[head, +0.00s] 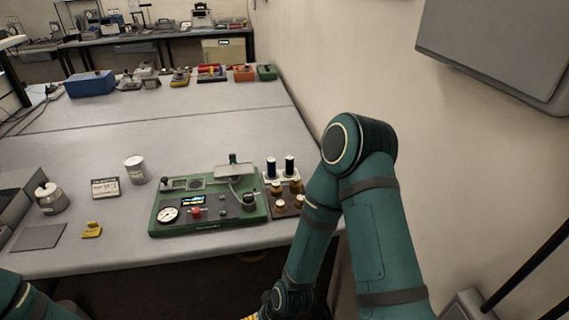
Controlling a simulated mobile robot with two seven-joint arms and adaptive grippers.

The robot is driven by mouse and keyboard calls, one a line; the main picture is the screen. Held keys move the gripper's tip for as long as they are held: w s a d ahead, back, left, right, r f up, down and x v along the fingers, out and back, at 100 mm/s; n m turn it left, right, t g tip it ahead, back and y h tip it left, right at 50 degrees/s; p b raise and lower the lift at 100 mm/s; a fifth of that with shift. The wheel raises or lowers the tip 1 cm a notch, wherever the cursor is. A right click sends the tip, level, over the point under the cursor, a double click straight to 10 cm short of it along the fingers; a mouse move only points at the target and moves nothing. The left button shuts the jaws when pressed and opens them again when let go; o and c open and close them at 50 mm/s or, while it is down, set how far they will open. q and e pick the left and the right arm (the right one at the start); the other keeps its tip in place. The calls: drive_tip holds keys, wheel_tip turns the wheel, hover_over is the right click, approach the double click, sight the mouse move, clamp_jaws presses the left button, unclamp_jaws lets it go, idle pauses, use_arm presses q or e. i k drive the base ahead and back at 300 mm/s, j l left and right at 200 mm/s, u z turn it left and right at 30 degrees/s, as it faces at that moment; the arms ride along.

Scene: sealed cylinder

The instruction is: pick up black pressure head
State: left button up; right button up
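Two upright black cylindrical pieces, left (270,167) and right (290,165), stand in a pale holder on the table, right of the green device. Brass-coloured knobbed pieces (277,187) sit in front of them on a dark rack (288,208). I cannot tell for sure which black piece is the pressure head. The green device (160,229) has a dial gauge, a small lit display, a red button and a raised plate at its back.
A white can (135,170), a small sign (105,187), a yellow piece (92,230) and a lidded metal pot (49,198) stand left of the device. A blue box (90,84) and several small devices line the back. A wall bounds the right side.

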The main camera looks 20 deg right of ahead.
sight(289, 172)
drive_tip(key=i+j+z, duration=0.1)
drive_tip(key=j+z, duration=0.15)
drive_tip(key=z, duration=0.15)
drive_tip(key=i+j+z, duration=0.1)
drive_tip(key=j+z, duration=0.4)
drive_tip(key=z, duration=0.25)
drive_tip(key=j+z, duration=0.35)
drive_tip(key=i+l, duration=0.05)
